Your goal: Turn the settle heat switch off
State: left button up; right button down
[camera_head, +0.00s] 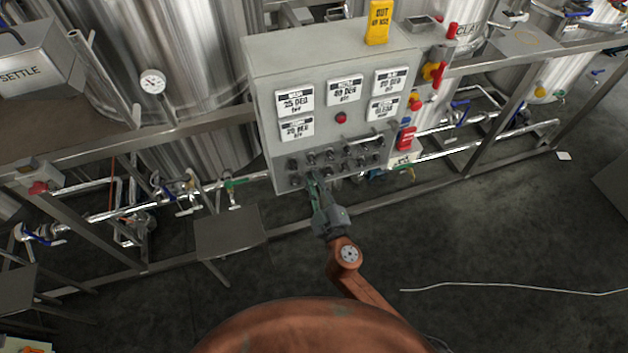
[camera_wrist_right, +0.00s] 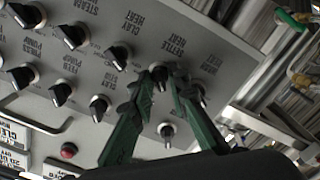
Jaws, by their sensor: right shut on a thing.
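The settle heat switch (camera_wrist_right: 160,73) is a small black rotary knob on the grey control panel, below a label reading SETTLE HEAT (camera_wrist_right: 175,48). In the right wrist view, the green fingers of my right gripper (camera_wrist_right: 164,82) are shut on this knob, one on each side. In the head view my right gripper (camera_head: 315,182) reaches the lower left of the panel's knob rows and hides the knob. The exact angle of the knob's pointer is partly covered by the fingers. My left gripper is in neither view.
The control box (camera_head: 330,78) carries white number displays, a red lamp (camera_head: 341,118) and several other knobs close to the gripped one, including the clay heat knob (camera_wrist_right: 118,54). Steel tanks stand behind. A metal step (camera_head: 230,232) stands left of my arm; open floor lies right.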

jog(key=shift+n+p, duration=0.35)
jog(key=shift+n, duration=1.35)
jog(key=c, duration=2.1)
grip_release()
jog(key=v, duration=1.2)
